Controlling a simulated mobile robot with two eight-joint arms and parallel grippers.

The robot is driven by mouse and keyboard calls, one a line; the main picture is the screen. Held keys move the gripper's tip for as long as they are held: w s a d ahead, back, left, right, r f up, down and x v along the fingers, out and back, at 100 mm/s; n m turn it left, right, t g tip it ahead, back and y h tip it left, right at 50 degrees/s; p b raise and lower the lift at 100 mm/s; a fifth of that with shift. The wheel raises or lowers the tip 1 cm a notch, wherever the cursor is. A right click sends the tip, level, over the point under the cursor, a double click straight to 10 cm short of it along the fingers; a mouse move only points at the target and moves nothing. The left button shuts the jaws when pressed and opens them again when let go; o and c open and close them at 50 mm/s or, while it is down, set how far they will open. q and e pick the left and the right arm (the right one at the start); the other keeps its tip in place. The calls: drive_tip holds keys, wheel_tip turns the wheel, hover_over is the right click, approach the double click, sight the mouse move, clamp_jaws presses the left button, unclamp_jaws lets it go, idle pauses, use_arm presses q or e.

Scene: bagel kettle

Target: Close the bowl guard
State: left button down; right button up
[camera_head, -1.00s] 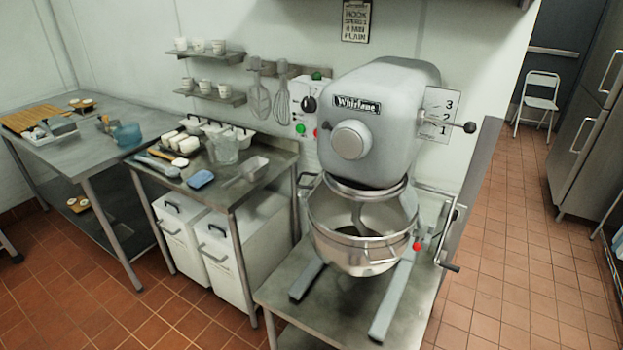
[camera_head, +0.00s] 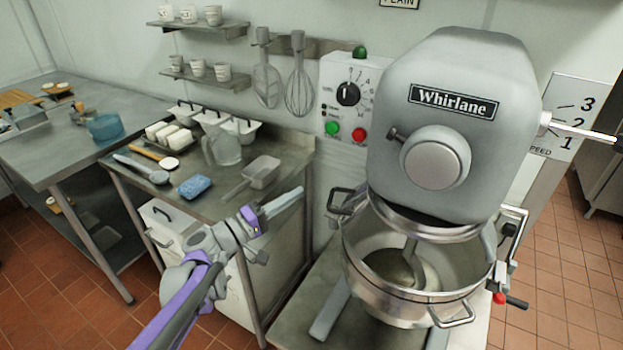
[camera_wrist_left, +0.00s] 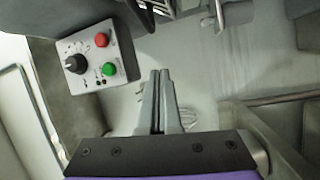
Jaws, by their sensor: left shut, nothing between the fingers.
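The mixer (camera_head: 455,120), a grey machine labelled Whirlane, stands at the right of the head view. Its steel bowl (camera_head: 385,290) hangs below the head with a beater inside. A curved metal band (camera_head: 425,229), which looks like the bowl guard, sits under the head above the bowl's opening; I cannot tell clearly whether it is open. My left gripper (camera_head: 296,195) is left of the bowl, apart from it, pointing right toward the mixer. Its fingers are together and empty, as the left wrist view (camera_wrist_left: 160,80) also shows. My right gripper is not in view.
The control panel (camera_head: 347,100) with a dial and green and red buttons is on the mixer's left; it also shows in the left wrist view (camera_wrist_left: 96,58). A side table (camera_head: 215,210) holds a jug, scoop and blue sponge. A bowl handle (camera_head: 452,316) juts forward.

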use_arm(q)
drive_tip(key=w+d+r, duration=0.1)
drive_tip(key=d, duration=0.7)
drive_tip(key=shift+w+p, duration=0.2)
drive_tip(key=shift+p, duration=0.2)
drive_tip(key=shift+s+a, duration=0.15)
